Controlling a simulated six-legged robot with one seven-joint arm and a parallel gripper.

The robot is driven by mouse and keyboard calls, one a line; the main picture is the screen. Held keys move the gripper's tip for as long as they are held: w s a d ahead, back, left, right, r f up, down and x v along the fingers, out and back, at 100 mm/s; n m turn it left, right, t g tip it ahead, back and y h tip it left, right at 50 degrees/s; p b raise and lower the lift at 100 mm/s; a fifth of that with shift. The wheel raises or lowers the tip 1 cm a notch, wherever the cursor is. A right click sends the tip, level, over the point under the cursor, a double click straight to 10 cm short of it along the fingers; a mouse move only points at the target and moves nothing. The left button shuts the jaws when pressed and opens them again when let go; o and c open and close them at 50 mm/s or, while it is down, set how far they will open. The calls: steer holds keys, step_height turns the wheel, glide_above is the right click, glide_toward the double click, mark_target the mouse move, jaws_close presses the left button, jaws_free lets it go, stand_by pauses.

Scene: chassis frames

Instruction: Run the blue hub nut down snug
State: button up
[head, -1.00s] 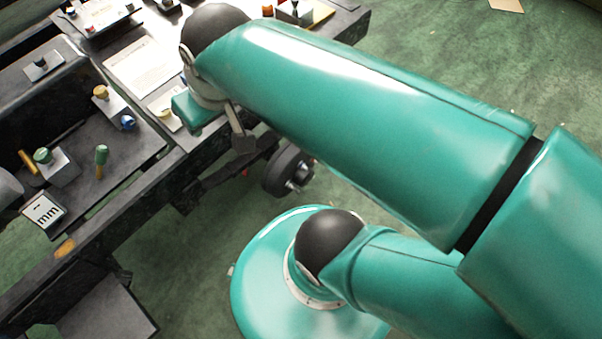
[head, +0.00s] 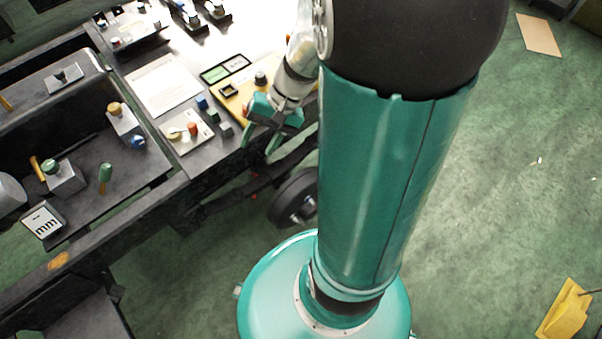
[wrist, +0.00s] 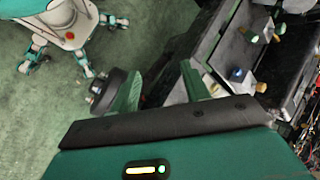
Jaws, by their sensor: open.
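A small blue round piece (head: 138,142) sits low on the side of a grey block with a tan knob in the chassis bay. It also shows in the wrist view (wrist: 237,74), right of my fingers. I cannot tell whether it is the hub nut. A dark wheel (head: 295,198) with a pale metal hub sits beside the chassis; it also shows in the wrist view (wrist: 108,93), left of my fingers. No blue nut can be made out on its hub. My gripper (head: 259,149) is open and empty above the chassis edge, apart from the wheel. Its spread fingers show in the wrist view (wrist: 160,80).
The chassis top holds a white sheet (head: 165,86), a pale tray (head: 188,131), small blue and green cubes and a yellow panel (head: 240,104). A green-knobbed block (head: 64,178) stands in the bay. Open green floor lies right, with a yellow object (head: 565,310).

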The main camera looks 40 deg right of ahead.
steer(key=w+d+f+m+t+y, duration=0.1)
steer(key=d+f+m+t+y, duration=0.15)
steer(key=d+f+m, duration=0.35)
steer(key=d+f+m+t+y, duration=0.1)
steer(key=d+f+m+t, duration=0.15)
steer(key=f, duration=0.55)
steer(key=m+t+h, duration=0.2)
steer(key=m+t, duration=0.3)
steer(key=m, duration=0.1)
glide_above(311, 201)
steer(key=s+a, duration=0.1)
step_height(311, 201, down, 11)
steer(key=s+f+m+t+h, duration=0.1)
steer(key=s+f+m+h, duration=0.45)
steer(key=f, duration=0.55)
steer(key=s+f+m+t+h, duration=0.2)
steer(key=s+f+m+h, duration=0.35)
steer(key=f, duration=0.55)
steer(key=shift+m+y, duration=0.25)
steer(key=shift+y, duration=0.4)
steer(key=x, duration=1.1)
steer(key=shift+w+a+f, duration=0.15)
steer(key=shift+a+f, duration=0.05)
steer(key=shift+f, duration=0.1)
steer(key=c, duration=1)
